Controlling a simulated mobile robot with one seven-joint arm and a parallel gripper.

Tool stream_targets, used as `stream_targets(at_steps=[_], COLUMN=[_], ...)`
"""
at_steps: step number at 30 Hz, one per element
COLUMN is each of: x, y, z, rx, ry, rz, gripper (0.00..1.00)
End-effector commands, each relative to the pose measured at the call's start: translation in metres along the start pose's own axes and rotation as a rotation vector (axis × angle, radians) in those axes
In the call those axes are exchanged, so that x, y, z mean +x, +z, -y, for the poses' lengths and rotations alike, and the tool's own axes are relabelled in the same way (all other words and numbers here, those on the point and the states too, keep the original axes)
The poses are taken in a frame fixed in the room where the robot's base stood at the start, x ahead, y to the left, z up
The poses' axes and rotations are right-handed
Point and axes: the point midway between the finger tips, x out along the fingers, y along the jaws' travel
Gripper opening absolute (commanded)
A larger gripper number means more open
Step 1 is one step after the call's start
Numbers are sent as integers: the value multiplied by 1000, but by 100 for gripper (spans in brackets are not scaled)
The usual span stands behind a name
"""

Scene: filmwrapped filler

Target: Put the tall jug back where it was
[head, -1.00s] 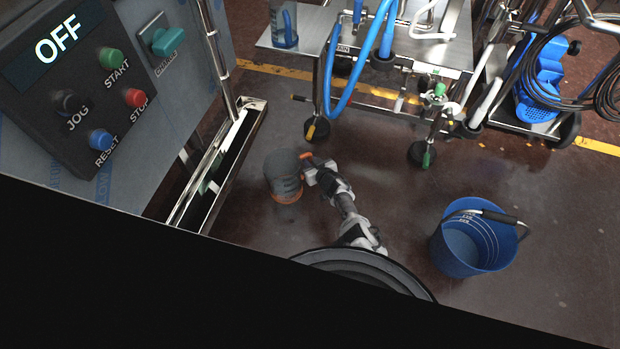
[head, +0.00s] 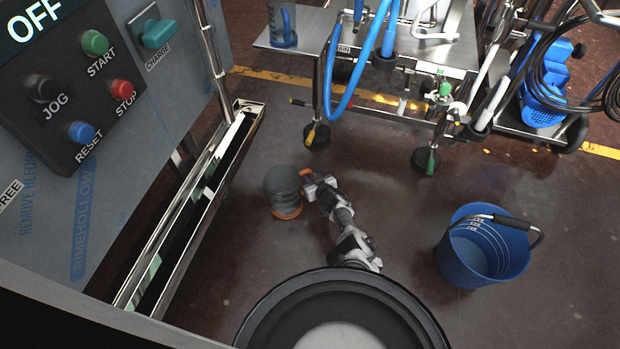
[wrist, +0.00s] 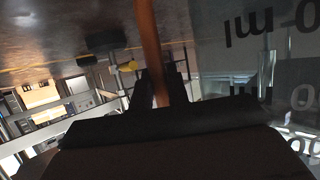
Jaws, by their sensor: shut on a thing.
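A grey see-through jug (head: 281,183) with an orange handle and an orange band at its lower end shows in the head view, over the floor left of my arm. My gripper (head: 306,182) is at its right side, shut on the orange handle. In the wrist view the handle (wrist: 150,45) runs between my fingers (wrist: 160,92), and the jug's wall (wrist: 240,50) with dark volume marks fills the right side. I cannot tell how high the jug is above the floor. A second jug (head: 283,24), with a blue handle, stands on the metal table at the top.
The metal table (head: 345,62) on wheels has blue hoses hanging from it. A machine (head: 130,150) with a control panel and a long metal trough (head: 190,215) are on the left. A blue bucket (head: 485,248) stands at the right. The floor (head: 395,215) between arm and bucket is clear.

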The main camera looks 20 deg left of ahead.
Motion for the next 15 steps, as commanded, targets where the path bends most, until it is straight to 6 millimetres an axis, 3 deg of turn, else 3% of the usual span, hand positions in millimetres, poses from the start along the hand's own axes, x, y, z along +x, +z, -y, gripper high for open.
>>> stream_targets(at_steps=[3, 4, 8, 15], x=[2, 1, 1, 1], y=[4, 3, 3, 3], z=[0, 0, 0, 0], rx=[1, 0, 0, 0], ry=[0, 0, 0, 0], rz=[-1, 0, 0, 0], gripper=[0, 19, 36, 38])
